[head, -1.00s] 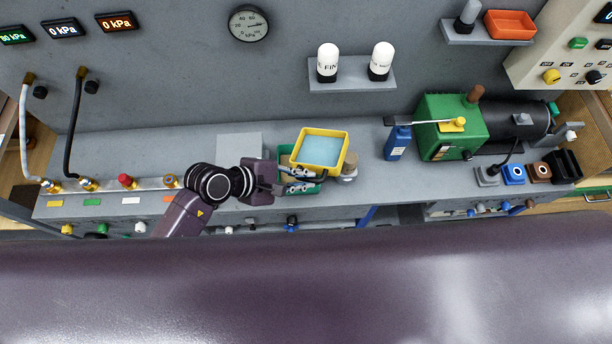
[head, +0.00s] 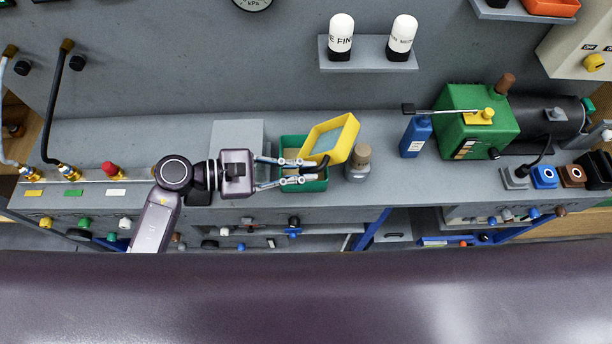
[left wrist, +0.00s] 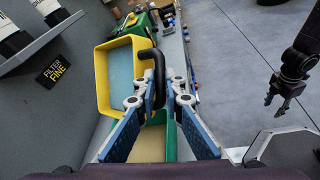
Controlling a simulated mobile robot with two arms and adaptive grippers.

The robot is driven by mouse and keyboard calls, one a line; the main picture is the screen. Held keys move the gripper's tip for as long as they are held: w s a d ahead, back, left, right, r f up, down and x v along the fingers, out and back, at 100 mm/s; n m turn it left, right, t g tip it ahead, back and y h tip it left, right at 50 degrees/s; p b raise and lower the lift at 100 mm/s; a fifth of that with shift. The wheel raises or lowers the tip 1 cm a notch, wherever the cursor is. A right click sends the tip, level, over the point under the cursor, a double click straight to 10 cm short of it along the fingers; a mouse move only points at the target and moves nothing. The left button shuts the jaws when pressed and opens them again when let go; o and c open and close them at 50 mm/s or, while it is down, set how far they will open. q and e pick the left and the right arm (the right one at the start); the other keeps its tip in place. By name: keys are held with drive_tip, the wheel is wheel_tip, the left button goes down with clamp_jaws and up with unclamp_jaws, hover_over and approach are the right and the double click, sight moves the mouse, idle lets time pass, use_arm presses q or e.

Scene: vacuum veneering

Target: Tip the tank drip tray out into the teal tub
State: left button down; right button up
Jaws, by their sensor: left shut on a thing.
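The yellow drip tray (head: 343,150) is tilted above the teal tub (head: 292,143), overhanging its right side; its pale blue inside shows. My left gripper (head: 304,172) is shut on the tray's black handle. In the left wrist view the tray (left wrist: 101,80) is left of the black handle (left wrist: 158,70), which sits between the fingers (left wrist: 152,103). The tub (left wrist: 170,140) shows below the fingers with a tan inside. I cannot tell whether liquid is running out. My right gripper (left wrist: 274,105) hangs far right in the wrist view, fingers apart and empty.
A tan-grey jar (head: 358,163) stands close right of the tub. A blue bottle (head: 416,137) and a green machine (head: 484,125) stand further right. A grey block (head: 238,138) is behind my left gripper. The bench between jar and bottle is clear.

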use_arm(q)
drive_tip(key=shift+w+a+r+n+h+b, duration=0.15)
drive_tip(key=shift+a+n+h+b, duration=0.55)
drive_tip(key=shift+b, duration=1.35)
drive_tip(key=shift+w+a+r+n+h+b, duration=0.1)
drive_tip(key=shift+w+a+n+h+b, duration=0.2)
drive_tip(key=shift+h+b, duration=1.3)
drive_tip(key=shift+w+a+r+n+h+b, duration=0.15)
drive_tip(key=shift+a+n+h+b, duration=0.35)
drive_tip(key=shift+b, duration=2.05)
drive_tip(key=shift+d+f, duration=0.1)
